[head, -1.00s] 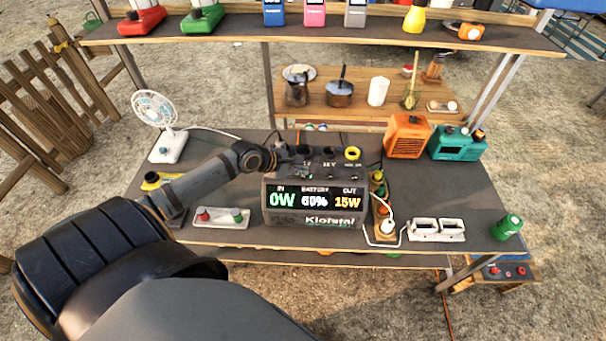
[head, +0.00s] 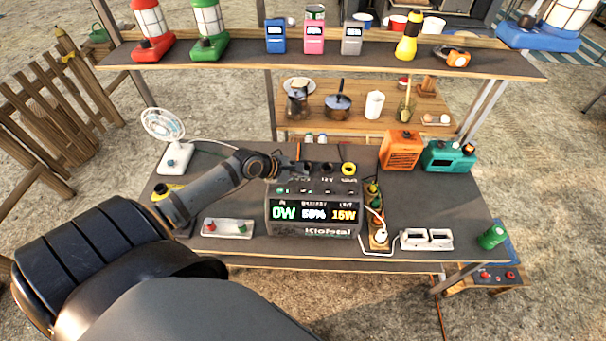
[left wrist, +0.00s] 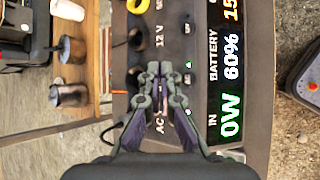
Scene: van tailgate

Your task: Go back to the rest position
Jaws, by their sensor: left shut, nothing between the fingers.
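My left gripper (head: 300,168) is over the top back edge of the power station (head: 314,231), a dark box with a lit display reading 0W, 60% and 15W. In the left wrist view the fingers of my left gripper (left wrist: 160,70) are together and empty, above the panel by the AC and 12 V labels. Whether the fingertips touch the panel I cannot tell. My left arm reaches in from the lower left. My right gripper is in neither view.
A white fan (head: 168,140) stands at the table's back left. A power strip (head: 378,238) and a white double socket (head: 427,240) lie right of the power station. An orange heater-like box (head: 401,150) and a teal radio (head: 449,157) stand behind. A shelf (head: 350,60) with lanterns overhangs the back.

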